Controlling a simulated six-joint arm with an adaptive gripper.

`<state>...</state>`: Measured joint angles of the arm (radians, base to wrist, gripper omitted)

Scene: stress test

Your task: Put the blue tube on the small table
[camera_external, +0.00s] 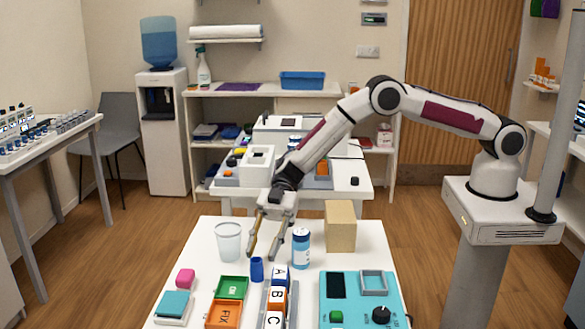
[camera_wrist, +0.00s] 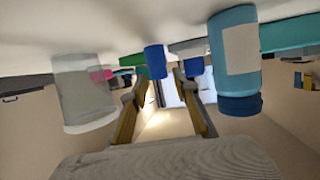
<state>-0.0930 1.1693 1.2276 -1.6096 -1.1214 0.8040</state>
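The blue tube (camera_external: 257,269) stands upright on the white front table (camera_external: 196,243), just left of the lettered blocks. In the wrist view, the blue tube (camera_wrist: 155,61) shows beyond my fingertips, between their lines and nearer the left one. My gripper (camera_external: 263,254) is open and empty, low over the front table and close to the tube. Its spread fingers also show in the wrist view (camera_wrist: 160,84). Another white table (camera_external: 346,188) stands behind the front one. I cannot tell which one is the small table.
A clear cup (camera_external: 228,242) stands left of my gripper. A blue-labelled bottle (camera_external: 300,248) and a cardboard-coloured box (camera_external: 340,226) stand to its right. Lettered blocks (camera_external: 276,296), a green tray (camera_external: 231,288), an orange tray (camera_external: 223,314) and a teal device (camera_external: 358,303) crowd the front.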

